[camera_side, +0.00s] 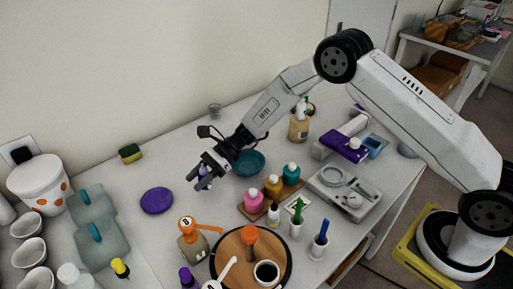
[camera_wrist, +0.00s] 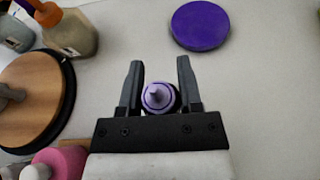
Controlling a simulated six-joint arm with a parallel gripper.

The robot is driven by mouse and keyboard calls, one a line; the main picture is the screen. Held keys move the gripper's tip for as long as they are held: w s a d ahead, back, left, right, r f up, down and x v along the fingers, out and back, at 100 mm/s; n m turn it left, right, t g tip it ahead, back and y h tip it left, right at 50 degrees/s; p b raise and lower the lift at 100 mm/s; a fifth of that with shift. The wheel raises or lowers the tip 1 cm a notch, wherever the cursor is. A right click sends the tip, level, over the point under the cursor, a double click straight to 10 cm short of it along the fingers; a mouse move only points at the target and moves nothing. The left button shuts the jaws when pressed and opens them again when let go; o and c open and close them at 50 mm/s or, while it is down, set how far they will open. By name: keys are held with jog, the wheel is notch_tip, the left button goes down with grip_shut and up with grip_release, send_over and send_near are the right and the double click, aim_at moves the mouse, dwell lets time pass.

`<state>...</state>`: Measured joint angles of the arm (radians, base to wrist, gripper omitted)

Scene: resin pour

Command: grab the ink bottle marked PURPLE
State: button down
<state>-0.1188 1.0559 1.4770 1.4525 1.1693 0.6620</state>
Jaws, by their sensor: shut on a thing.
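My gripper (camera_side: 200,178) is shut on a small bottle with a purple cap, the purple ink bottle (camera_side: 205,170), over the back middle of the table. In the wrist view, the bottle (camera_wrist: 158,96) shows from above between the two dark fingers of my gripper (camera_wrist: 159,66), close to the palm. No marking on it can be read, and I cannot tell whether its base touches the table. A pink bottle (camera_side: 253,201), an orange bottle (camera_side: 273,186) and a teal bottle (camera_side: 291,174) stand in a row on a wooden holder (camera_side: 244,211).
A purple disc (camera_side: 157,201) lies left of my gripper. A teal bowl (camera_side: 250,163) sits close on its right. An orange-topped bottle (camera_side: 193,244) and a round wooden board (camera_side: 229,257) stand in front. The table between the disc and the sponge (camera_side: 131,153) is clear.

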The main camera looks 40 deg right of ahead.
jog(key=s+d+r, duration=0.4)
jog(key=s+r, duration=0.6)
jog(key=s, duration=0.3)
jog(key=shift+d+r, duration=0.15)
jog(key=shift+d, duration=0.25)
dwell(0.4)
